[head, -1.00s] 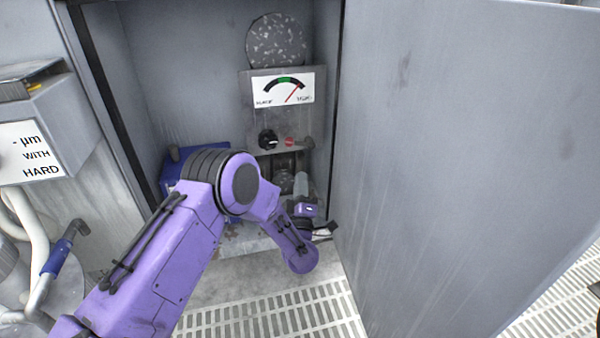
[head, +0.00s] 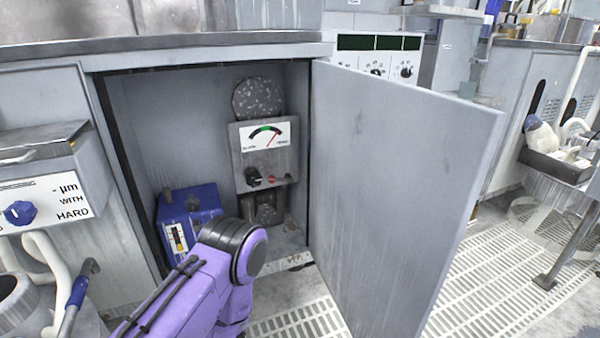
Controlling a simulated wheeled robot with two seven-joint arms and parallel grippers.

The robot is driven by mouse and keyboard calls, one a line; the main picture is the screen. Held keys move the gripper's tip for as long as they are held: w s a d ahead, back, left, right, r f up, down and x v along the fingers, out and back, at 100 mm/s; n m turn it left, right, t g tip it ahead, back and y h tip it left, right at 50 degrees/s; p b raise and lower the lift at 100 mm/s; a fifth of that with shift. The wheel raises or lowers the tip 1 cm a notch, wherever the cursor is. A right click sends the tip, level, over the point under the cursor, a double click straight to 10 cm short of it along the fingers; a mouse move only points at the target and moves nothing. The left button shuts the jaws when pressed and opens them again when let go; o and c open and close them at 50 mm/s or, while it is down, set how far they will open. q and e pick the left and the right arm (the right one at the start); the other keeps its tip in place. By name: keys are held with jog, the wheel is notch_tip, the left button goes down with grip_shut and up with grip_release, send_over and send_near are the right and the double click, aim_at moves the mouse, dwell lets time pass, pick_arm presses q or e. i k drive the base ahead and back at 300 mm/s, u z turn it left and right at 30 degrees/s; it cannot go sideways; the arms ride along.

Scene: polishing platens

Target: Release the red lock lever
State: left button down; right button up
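I cannot make out a red lock lever in the head view. A small red round part (head: 271,178) sits on the front of the grey gauge box (head: 283,158) inside the open cabinet, beside a black knob (head: 254,177). It is too small to tell whether it is a button or a lever. My purple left arm comes in from the bottom left and bends in front of the cabinet opening. Its gripper is out of the picture, and my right gripper does not show.
The cabinet door (head: 400,190) stands wide open to the right. A blue box (head: 187,222) stands inside at the left. A panel with a blue knob (head: 19,212) and a blue-handled lever (head: 78,290) are at far left. Grated floor lies in front.

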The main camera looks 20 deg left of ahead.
aim_at(280, 179)
jog(key=z, duration=0.7)
jog(key=k, duration=1.1)
jog(key=u, duration=0.65)
jog(key=i, duration=1.65)
